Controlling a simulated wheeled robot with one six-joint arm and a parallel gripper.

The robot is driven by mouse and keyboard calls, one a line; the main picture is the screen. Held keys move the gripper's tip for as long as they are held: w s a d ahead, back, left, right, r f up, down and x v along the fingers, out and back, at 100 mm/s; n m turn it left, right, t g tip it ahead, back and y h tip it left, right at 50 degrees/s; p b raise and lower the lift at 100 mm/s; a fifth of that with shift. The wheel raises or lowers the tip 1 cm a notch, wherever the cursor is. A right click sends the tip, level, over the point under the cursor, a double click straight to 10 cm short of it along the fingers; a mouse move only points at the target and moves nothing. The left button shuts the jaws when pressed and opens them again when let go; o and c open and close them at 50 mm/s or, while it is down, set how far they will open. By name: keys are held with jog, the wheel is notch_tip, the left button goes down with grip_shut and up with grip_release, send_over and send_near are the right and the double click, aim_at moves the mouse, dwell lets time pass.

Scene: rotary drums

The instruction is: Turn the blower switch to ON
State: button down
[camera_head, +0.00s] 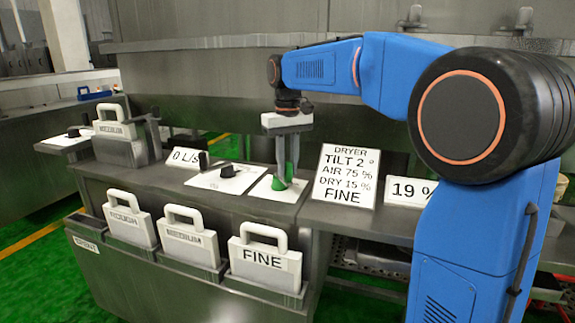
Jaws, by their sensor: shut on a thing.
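My gripper (285,178) points straight down at the counter and is shut on a small green knob (278,184). The green knob sits on a white plate (266,193) and is partly hidden by the fingers. I cannot read a label on it or tell which way it is turned, so I cannot tell if it is the blower switch. A black knob (227,171) stands on another white plate (212,181) just to the left, apart from my gripper.
A sign reading DRYER (347,176) and a 19 % display (407,192) stand to the right. A 0 L/s display (186,158) stands to the left. White handled plates, one marked FINE (265,260), sit in holders along the front. A steel wall rises behind.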

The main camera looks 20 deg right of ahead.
jog(key=shift+a, duration=0.1)
jog(key=w+a+m, duration=0.4)
jog(key=a+m, duration=0.2)
jog(key=m, duration=1.1)
jog(key=shift+w+a+m, duration=0.25)
jog(key=shift+w+m, duration=0.15)
dwell(0.5)
jog(key=c, duration=1.5)
grip_release()
jog(key=shift+w, duration=0.1)
jog(key=shift+c, duration=0.2)
jog(key=shift+r, duration=0.1)
notch_tip(320, 180, up, 17)
